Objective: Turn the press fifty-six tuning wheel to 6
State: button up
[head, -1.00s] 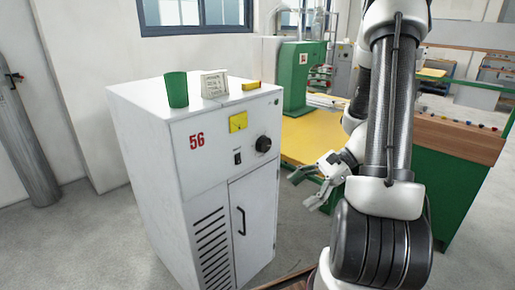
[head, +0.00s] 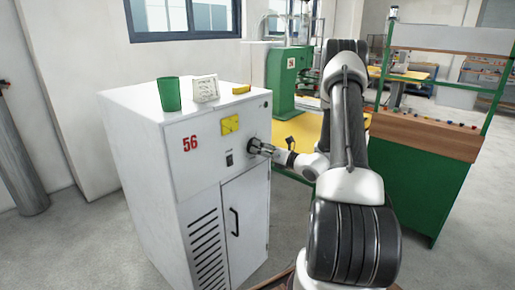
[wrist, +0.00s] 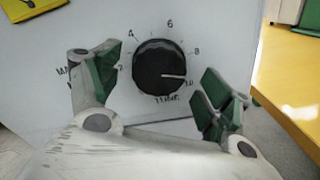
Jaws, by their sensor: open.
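The tuning wheel (wrist: 155,62) is a round black knob on the white front of the cabinet marked 56 (head: 150,200). In the wrist view its white pointer line points right, near the 10 mark. The printed 6 (wrist: 170,23) is at the top of the dial, with 4 to its left and 8 to its right. My gripper (wrist: 164,85) is open, with a green-padded finger on each side of the wheel; gaps show between the pads and the wheel. In the head view my gripper (head: 262,148) is at the panel and largely hides the wheel.
A yellow-topped bench (head: 312,135) lies to the right.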

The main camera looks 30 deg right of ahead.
jog(key=x, duration=0.2)
jog(key=shift+w, duration=0.3)
jog(key=shift+a, duration=0.1)
jog(key=c, duration=1)
